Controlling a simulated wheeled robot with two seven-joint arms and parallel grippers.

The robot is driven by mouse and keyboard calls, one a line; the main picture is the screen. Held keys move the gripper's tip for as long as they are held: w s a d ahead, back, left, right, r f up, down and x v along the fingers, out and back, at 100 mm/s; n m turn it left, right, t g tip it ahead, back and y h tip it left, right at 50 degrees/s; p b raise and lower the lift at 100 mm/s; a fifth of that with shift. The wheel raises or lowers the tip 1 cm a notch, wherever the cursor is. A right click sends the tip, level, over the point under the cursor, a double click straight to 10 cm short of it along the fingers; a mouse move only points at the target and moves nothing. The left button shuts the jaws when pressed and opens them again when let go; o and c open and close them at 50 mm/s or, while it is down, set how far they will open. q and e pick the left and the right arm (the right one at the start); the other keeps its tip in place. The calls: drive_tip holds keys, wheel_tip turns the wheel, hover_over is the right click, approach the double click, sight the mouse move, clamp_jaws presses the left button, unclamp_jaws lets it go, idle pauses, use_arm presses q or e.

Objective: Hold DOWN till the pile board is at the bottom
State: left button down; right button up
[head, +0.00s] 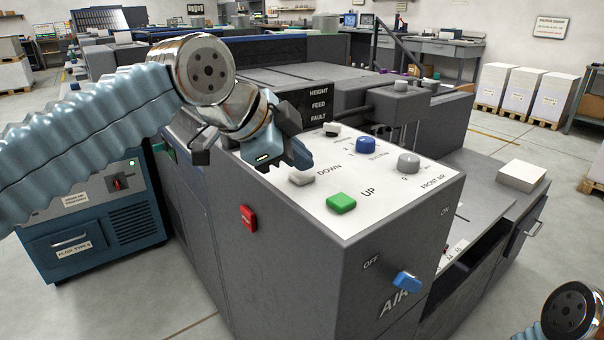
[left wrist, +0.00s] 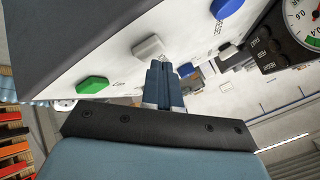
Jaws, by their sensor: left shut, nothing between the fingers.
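The control panel (head: 315,205) is a white top on a grey machine cabinet. The pale grey DOWN button (head: 301,179) sits near its left edge; it also shows in the left wrist view (left wrist: 149,47). The green UP button (head: 341,203) is to its lower right and shows in the left wrist view (left wrist: 92,84). My left gripper (head: 302,163) is shut and empty, its blue fingertips close by the DOWN button, also in the left wrist view (left wrist: 160,68). I cannot tell whether they touch it. I cannot make out the pile board. My right gripper is out of view.
A blue suction knob (head: 366,145), a white button (head: 331,129) and a grey front air knob (head: 408,162) share the panel. A red switch (head: 248,218) and a blue AIR switch (head: 406,280) are on the cabinet sides. A blue unit (head: 105,215) stands at left.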

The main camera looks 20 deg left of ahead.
sight(298, 176)
use_arm(q)
drive_tip(key=shift+f+b, duration=0.35)
drive_tip(key=shift+f, duration=0.1)
drive_tip(key=shift+r, duration=0.1)
idle(2.2)
drive_tip(key=shift+r+p, duration=0.8)
wheel_tip(298, 176, up, 3)
drive_tip(key=p, duration=0.2)
drive_tip(key=shift+p, duration=0.4)
drive_tip(key=shift+r+p, duration=0.55)
drive_tip(key=shift+r, duration=0.45)
